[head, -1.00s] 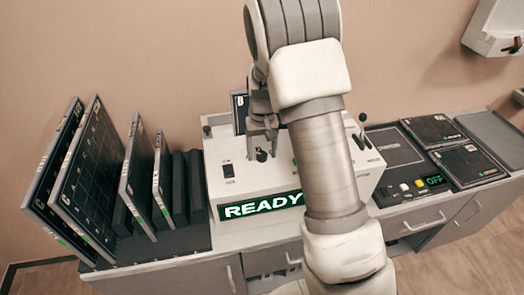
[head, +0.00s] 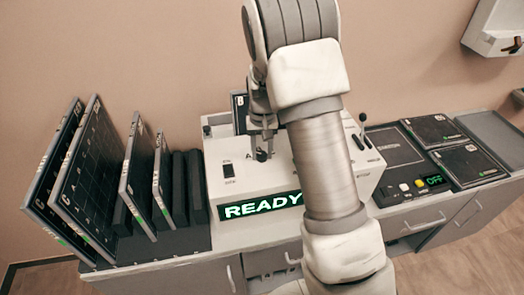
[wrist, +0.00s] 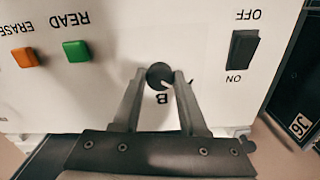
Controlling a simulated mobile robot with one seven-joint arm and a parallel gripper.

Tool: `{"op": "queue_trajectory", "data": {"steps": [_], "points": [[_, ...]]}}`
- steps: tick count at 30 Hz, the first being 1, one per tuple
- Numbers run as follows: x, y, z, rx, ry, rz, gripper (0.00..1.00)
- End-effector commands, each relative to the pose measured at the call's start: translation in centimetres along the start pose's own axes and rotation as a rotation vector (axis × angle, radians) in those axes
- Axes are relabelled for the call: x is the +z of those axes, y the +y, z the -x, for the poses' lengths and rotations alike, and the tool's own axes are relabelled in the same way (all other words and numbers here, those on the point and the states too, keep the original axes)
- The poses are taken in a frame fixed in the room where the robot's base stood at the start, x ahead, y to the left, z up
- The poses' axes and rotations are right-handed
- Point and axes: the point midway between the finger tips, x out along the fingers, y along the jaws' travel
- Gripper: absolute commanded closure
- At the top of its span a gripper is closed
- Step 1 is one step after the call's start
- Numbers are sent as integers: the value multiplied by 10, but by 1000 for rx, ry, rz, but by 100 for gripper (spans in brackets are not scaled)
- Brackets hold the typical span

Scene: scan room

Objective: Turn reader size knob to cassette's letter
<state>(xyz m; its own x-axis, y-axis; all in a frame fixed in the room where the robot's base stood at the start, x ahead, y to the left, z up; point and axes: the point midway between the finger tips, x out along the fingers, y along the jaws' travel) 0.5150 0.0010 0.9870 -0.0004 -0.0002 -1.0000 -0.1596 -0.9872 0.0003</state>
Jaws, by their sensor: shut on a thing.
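The white reader (head: 225,195) stands on the counter with a green READY display (head: 262,206). Its black round size knob (head: 261,155) is on the sloped top; the wrist view shows the knob (wrist: 158,76) from close above. My gripper (wrist: 159,74) is shut on the knob, one finger on each side. A letter B is printed beside the knob, and a pale pointer line on the knob slants towards that side.
The wrist view shows a green READ button (wrist: 77,51), an orange ERASE button (wrist: 25,57) and an ON/OFF rocker (wrist: 242,50). A rack (head: 180,243) of upright cassettes is at left. Flat cassettes (head: 468,161) and a box reading OFF (head: 433,181) are at right.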

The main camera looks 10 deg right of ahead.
Motion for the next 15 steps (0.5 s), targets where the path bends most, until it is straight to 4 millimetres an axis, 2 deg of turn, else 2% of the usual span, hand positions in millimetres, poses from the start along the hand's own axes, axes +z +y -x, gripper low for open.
{"op": "queue_trajectory", "data": {"steps": [15], "points": [[-1,-1,2,-1,1,-456,100]]}}
